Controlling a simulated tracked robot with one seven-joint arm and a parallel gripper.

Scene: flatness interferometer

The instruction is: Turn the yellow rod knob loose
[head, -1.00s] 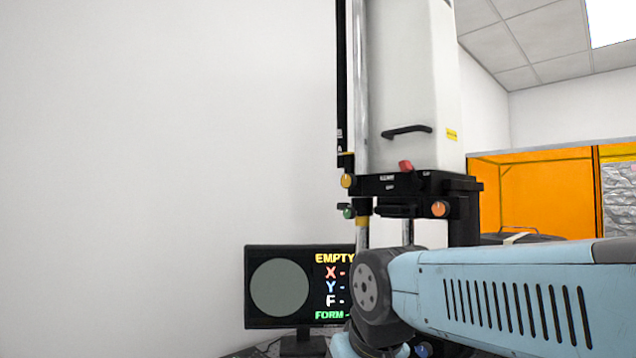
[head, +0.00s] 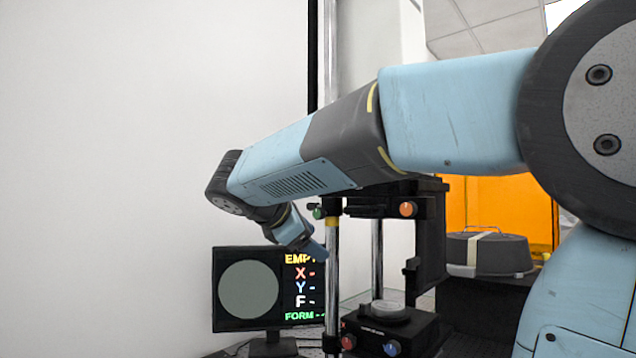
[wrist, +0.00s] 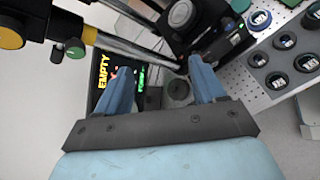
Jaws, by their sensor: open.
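The yellow knob (wrist: 12,34) shows at the upper left edge of the wrist view, on a black mount beside the metal rod (wrist: 125,46). A smaller green knob (wrist: 75,51) sits next to it. In the head view my arm hides the yellow knob, while the green knob (head: 318,213) shows just below the arm. My gripper (wrist: 160,68) is open and empty, with its two blue fingers apart. The knob is to the left of the fingers, outside the gap between them. In the head view my gripper (head: 312,248) hangs by the rod (head: 333,265), in front of the monitor's right edge.
A monitor (head: 216,300) stands behind at left. The black stage (head: 390,330) with red and blue knobs is below my gripper. An orange knob (head: 407,209) is on the carriage. A perforated plate (wrist: 262,95) with several round parts lies right in the wrist view.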

